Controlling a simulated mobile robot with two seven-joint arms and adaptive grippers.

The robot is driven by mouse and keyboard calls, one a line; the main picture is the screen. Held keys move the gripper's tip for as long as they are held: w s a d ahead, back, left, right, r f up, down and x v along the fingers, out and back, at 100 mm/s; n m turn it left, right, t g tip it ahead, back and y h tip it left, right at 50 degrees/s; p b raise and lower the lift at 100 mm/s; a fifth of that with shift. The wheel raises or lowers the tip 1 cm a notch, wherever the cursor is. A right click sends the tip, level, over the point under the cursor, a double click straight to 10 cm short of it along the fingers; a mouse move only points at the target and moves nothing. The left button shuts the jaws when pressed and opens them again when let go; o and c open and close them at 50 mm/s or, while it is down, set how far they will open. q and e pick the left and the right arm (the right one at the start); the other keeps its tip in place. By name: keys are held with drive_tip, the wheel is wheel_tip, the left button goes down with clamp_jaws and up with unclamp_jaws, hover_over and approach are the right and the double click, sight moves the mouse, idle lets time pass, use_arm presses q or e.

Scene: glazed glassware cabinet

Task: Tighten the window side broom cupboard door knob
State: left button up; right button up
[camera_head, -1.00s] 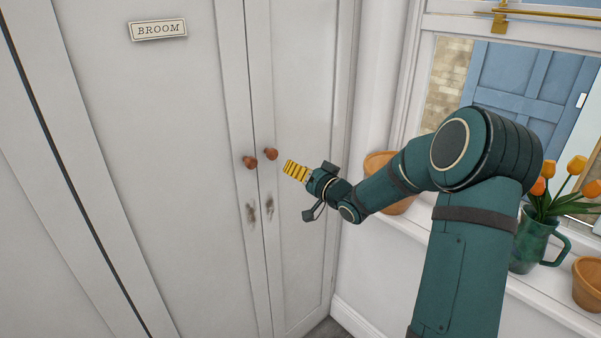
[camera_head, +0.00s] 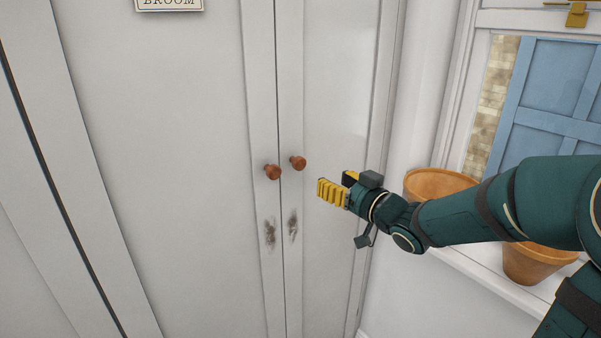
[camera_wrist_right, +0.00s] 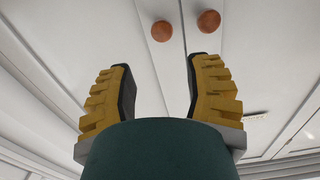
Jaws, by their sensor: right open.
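The window side knob (camera_head: 297,163) is a small round reddish-brown knob on the right-hand, narrower cupboard door (camera_head: 335,110). It stands out from the door near the seam. The other door's matching knob (camera_head: 272,172) is just left of it. My right gripper (camera_head: 333,185) has yellow ribbed fingers, open and empty, to the right of and below the window side knob, apart from it. In the right wrist view the window side knob (camera_wrist_right: 161,31) shows beyond and between the open fingers (camera_wrist_right: 160,75), the other knob (camera_wrist_right: 209,21) to its right. My left gripper is not in view.
A label reading BROOM (camera_head: 170,4) is on the wide left door. Dark smudges (camera_head: 270,233) mark both doors below the knobs. Terracotta pots (camera_head: 440,184) stand on the window sill at right, behind my right arm. The space before the doors is clear.

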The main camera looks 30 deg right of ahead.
sight(301, 163)
drive_tip(key=shift+n, duration=0.4)
drive_tip(key=w, duration=0.4)
drive_tip(key=w+a, duration=0.1)
drive_tip(key=w, duration=0.8)
drive_tip(key=shift+a+r, duration=0.1)
drive_tip(key=shift+a, duration=0.1)
drive_tip(key=shift+s, duration=0.1)
clamp_jaws()
